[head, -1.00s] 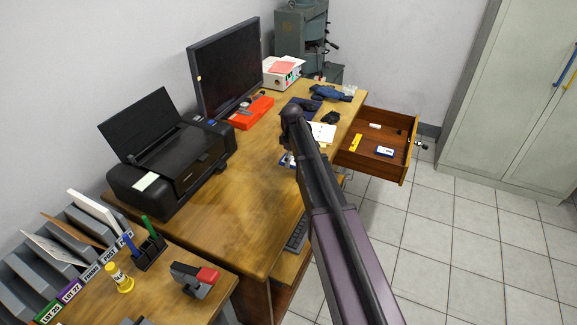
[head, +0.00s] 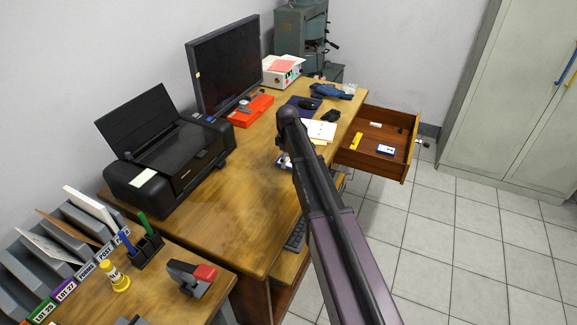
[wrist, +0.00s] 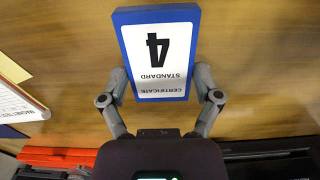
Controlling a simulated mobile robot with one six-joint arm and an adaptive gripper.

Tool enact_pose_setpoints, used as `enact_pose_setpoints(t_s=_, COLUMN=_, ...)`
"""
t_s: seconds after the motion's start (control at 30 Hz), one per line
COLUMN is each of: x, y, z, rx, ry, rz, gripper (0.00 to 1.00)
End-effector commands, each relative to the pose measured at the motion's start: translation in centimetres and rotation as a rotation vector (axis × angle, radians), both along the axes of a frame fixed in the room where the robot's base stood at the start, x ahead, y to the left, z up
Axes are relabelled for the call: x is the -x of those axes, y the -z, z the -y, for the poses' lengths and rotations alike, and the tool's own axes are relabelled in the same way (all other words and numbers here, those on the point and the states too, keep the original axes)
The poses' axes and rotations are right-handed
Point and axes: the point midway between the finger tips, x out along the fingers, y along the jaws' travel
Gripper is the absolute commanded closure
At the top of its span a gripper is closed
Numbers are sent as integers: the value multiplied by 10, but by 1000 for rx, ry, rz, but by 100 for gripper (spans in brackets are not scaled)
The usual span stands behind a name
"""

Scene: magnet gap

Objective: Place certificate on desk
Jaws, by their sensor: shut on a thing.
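The certificate (wrist: 172,22) is a blue-edged block with a white face, printed with a large 4 and "STANDARD CERTIFICATE", upside down in the wrist view. My gripper (wrist: 162,84) is shut on it, one finger on each side near its lower end. The wood of the desk (wrist: 250,60) lies under it; I cannot tell whether the block touches the desk or hangs just above. In the head view my arm hides most of the gripper and certificate, over the desk (head: 245,200).
An open drawer (head: 384,168) at the right holds a yellow item and a small blue-and-white box. A notebook (head: 321,131), mouse and red case (head: 251,110) lie farther back. A printer (head: 170,165) stands left. The desk's front middle is clear.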

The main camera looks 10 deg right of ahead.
Motion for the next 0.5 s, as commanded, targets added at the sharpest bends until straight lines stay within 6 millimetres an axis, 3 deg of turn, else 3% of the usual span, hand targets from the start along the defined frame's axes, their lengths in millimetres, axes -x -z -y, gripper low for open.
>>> enact_pose_setpoints(t_s=0.1, x=0, y=10, z=0, rx=0, ry=0, rz=0, gripper=65)
enact_pose_setpoints(t_s=0.5, x=0, y=11, z=0, rx=0, ry=-1, rz=0, gripper=65)
